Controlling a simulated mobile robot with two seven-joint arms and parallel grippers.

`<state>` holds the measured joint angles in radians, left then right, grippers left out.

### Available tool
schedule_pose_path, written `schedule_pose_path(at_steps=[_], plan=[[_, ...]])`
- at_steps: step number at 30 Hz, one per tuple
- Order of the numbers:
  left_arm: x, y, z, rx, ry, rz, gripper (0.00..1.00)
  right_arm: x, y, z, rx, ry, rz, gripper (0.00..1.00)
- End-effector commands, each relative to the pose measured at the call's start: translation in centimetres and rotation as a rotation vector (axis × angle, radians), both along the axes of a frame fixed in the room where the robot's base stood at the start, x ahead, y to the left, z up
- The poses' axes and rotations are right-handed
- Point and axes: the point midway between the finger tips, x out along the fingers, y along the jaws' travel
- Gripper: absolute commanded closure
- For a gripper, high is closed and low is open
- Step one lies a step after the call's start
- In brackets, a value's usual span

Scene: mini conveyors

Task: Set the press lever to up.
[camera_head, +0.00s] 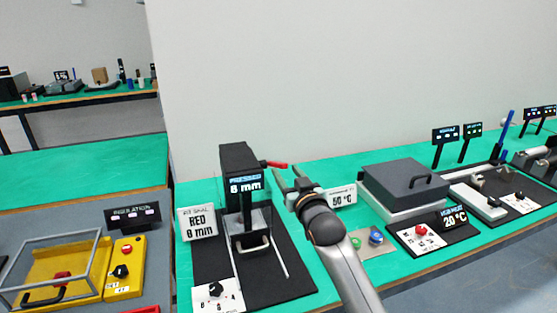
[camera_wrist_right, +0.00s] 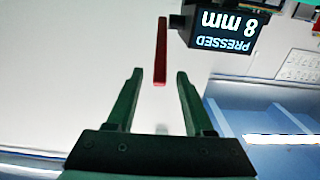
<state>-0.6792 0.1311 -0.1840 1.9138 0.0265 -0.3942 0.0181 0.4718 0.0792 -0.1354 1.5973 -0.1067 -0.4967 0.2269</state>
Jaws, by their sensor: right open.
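The press (camera_head: 238,162) is a black machine with a display reading 8 mm; the wrist view also shows the word PRESSED on the display (camera_wrist_right: 228,30). Its red lever (camera_head: 275,164) sticks out to the right from the top side, roughly level. In the right wrist view the red lever (camera_wrist_right: 161,48) points toward my gripper, its end appearing between the fingertips. My right gripper (camera_head: 288,178) is open and empty beside the lever's end; I see no clear contact. My left gripper is out of view.
A sign reading RED 8 mm (camera_head: 199,223) stands left of the press. A grey lidded box (camera_head: 405,182) and a 50 °C sign (camera_head: 341,197) are to the right. A yellow station (camera_head: 125,268) is at lower left. A white wall rises behind the green table.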

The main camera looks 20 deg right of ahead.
Motion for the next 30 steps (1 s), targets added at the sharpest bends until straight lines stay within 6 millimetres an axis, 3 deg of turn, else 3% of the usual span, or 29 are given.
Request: schedule_pose_path(at_steps=[9,15,30], plan=[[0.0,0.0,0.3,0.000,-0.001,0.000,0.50,4.4,0.2,0.1,-0.002,0.000,0.000,0.47],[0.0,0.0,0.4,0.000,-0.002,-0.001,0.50,6.1,0.2,0.0,-0.001,-0.001,0.000,0.47],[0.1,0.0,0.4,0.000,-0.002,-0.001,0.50,6.9,0.2,0.0,-0.001,-0.001,0.000,0.49]])
